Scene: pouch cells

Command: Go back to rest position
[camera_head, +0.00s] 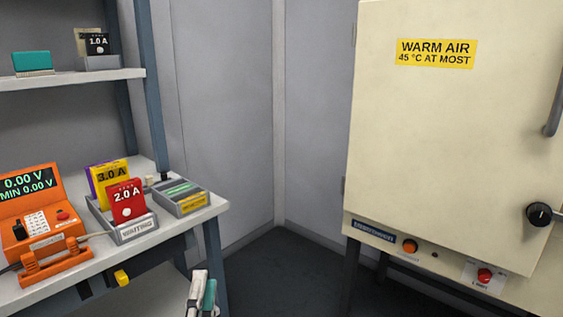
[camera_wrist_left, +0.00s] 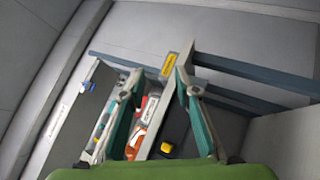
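My left gripper (camera_head: 203,292) shows at the bottom edge of the head view, in front of and below the bench's right front corner. In the left wrist view, its two teal-padded fingers (camera_wrist_left: 160,82) stand apart with nothing held between them. Parts of the bench show beyond them, at a distance. My right gripper is in neither view.
The bench (camera_head: 72,272) holds an orange meter (camera_head: 35,222), a rack with a red 2.0 A pouch (camera_head: 127,203) and a grey-yellow box (camera_head: 181,197). A shelf (camera_head: 70,79) is above. A cream warm-air cabinet (camera_head: 440,145) stands right; dark floor (camera_head: 275,265) lies between.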

